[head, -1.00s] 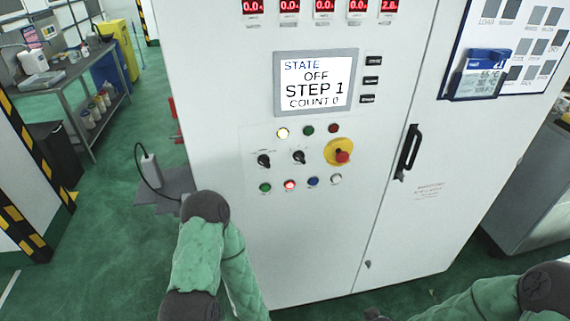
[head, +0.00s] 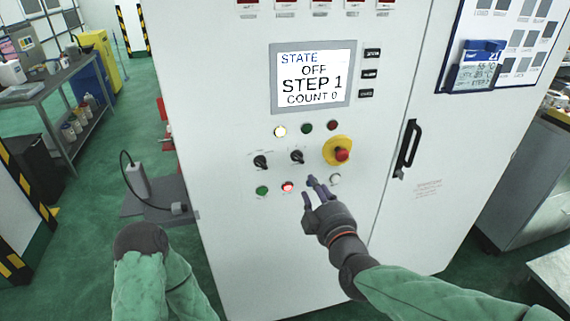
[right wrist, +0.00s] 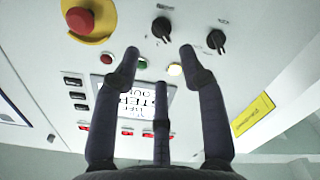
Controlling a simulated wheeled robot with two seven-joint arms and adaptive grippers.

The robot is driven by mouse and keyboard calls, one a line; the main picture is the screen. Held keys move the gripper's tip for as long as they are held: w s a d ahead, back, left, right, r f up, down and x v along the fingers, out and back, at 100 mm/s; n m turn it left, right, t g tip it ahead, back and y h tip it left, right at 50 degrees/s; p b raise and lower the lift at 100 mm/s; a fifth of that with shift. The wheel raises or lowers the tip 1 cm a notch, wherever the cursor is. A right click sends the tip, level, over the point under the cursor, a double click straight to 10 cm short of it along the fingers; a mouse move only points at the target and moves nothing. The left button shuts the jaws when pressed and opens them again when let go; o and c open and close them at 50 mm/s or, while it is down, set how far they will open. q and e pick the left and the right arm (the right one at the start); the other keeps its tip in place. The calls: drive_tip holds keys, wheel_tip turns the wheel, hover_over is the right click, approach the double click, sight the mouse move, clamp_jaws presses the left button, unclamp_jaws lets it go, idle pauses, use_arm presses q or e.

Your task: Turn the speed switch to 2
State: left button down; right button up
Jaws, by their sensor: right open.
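Two black rotary switches sit side by side on the white cabinet's control panel: a left one (head: 261,162) and a right one (head: 297,156). Their labels are too small to read, so I cannot tell which is the speed switch. My right gripper (head: 311,188) is open and empty in front of the panel, just below the right switch, over the lower button row. In the right wrist view, inverted, the right switch (right wrist: 162,28) lies beyond the spread fingers (right wrist: 160,62), with the left switch (right wrist: 216,40) beside it. No contact shows. My left gripper is out of view.
A red emergency stop (head: 341,154) on a yellow base is right of the switches. Lamps (head: 306,128) are above, buttons (head: 262,190) below. The display (head: 311,78) reads OFF, STEP 1, COUNT 0. A black door handle (head: 408,148) is farther right.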

sight(299, 158)
drive_tip(key=x, duration=0.3)
drive_tip(key=r+b+x, duration=0.1)
drive_tip(key=x, duration=0.2)
drive_tip(key=b+x, duration=0.1)
drive_tip(key=x, duration=0.2)
drive_tip(key=shift+a+r, duration=0.25)
drive_tip(key=shift+a, duration=0.05)
drive_tip(key=shift+w+a+r, duration=0.1)
drive_tip(key=shift+w+a, duration=0.1)
drive_tip(key=shift+w, duration=0.5)
clamp_jaws()
